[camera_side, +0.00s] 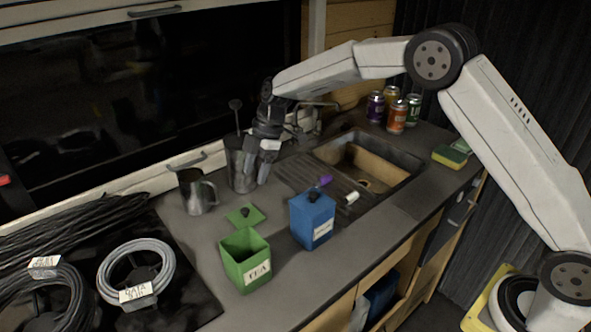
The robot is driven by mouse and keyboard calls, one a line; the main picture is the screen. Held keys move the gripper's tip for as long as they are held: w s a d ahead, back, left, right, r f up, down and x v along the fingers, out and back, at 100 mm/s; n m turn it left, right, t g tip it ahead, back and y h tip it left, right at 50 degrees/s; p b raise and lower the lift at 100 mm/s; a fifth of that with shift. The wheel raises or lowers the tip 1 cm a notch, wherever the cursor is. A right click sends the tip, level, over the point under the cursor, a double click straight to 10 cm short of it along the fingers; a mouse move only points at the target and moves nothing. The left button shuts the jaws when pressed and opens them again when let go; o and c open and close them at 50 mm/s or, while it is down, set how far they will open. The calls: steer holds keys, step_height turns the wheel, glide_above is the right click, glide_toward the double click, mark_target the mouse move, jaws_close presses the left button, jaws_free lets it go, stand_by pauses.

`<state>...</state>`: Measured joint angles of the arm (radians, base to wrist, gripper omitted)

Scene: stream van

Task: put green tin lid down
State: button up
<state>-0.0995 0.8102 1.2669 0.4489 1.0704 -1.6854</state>
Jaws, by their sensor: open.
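The green tin (244,262) stands open at the top and bears a white label. My gripper (265,165) is open above the counter, behind and to the right of the lid and apart from it. It hangs close to a tall metal container (238,168); I cannot tell whether they touch. Nothing shows between its fingers.
A blue tin (312,222) with its lid on stands right of the green tin. A metal jug (196,192) is at left. The sink (375,165), several cans (397,117) and a sponge (449,156) are at right. Coiled cables (137,270) lie at left.

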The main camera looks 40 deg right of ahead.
steer(key=shift+v, duration=1.1)
steer(key=s+d+f+m+t+h, duration=0.1)
steer(key=s+d+m, duration=0.3)
steer(key=s, duration=0.5)
steer(key=s+d+f+m+h, duration=0.1)
steer(key=s+d+m+h, duration=0.1)
steer(key=s+m, duration=0.6)
steer(key=s+d+f+m+t+h, duration=0.1)
steer(key=s+d+m, duration=0.4)
steer(key=s, duration=0.6)
steer(key=shift+d+f+m+t, duration=0.3)
steer(key=shift+f+m, duration=0.2)
